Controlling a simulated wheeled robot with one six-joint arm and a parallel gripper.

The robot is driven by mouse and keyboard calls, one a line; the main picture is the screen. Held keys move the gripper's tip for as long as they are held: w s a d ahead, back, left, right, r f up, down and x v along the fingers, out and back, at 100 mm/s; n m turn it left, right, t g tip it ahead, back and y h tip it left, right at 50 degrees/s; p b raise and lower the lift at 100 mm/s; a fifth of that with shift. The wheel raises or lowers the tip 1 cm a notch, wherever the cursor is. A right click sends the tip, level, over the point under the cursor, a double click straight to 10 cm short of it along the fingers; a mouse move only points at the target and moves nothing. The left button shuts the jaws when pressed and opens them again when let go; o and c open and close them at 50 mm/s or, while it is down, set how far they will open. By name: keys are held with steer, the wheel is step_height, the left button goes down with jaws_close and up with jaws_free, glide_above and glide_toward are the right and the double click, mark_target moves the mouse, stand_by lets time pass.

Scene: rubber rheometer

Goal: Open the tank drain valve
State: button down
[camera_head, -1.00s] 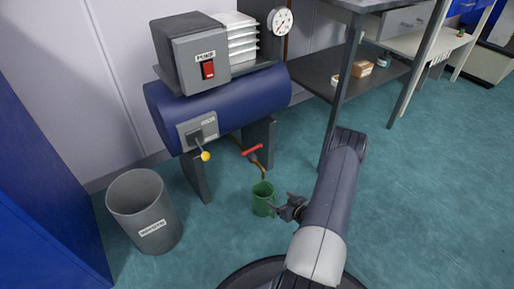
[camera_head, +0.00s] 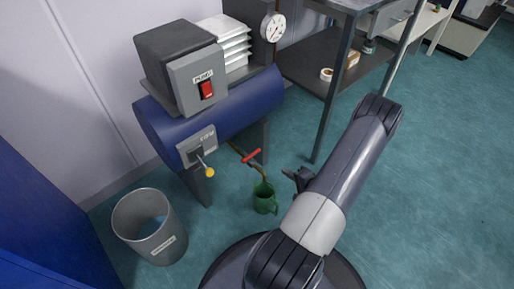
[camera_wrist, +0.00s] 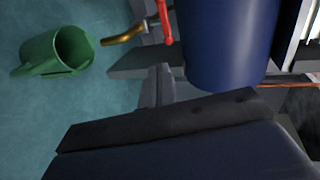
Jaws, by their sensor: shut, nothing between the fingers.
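The drain valve has a red handle (camera_head: 251,156) on a brass pipe under the blue tank (camera_head: 235,108). In the wrist view the red handle (camera_wrist: 165,22) is at the top, beside the brass spout (camera_wrist: 124,34). A green jug (camera_head: 264,204) stands on the floor below the spout; it also shows in the wrist view (camera_wrist: 40,56). My gripper (camera_head: 296,177) is shut and empty, to the right of the red handle and slightly lower in the head view. It is apart from the handle. In the wrist view my shut fingers (camera_wrist: 158,78) sit below the handle.
The tank carries a pump box with a red switch (camera_head: 206,90) and a yellow-knobbed lever (camera_head: 209,172). A grey bin (camera_head: 150,228) stands at lower left. A shelf table (camera_head: 330,88) stands behind my arm. Open floor lies to the right.

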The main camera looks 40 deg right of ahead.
steer(key=shift+r+m, duration=0.25)
steer(key=shift+m, duration=0.05)
steer(key=shift+w, duration=0.1)
steer(key=b, duration=0.4)
glide_toward(257, 152)
steer(key=x, duration=0.2)
steer(key=f+x, duration=0.1)
steer(key=x, duration=0.2)
steer(key=shift+w, duration=0.1)
steer(key=shift+w+r, duration=0.1)
steer(key=shift+w, duration=0.5)
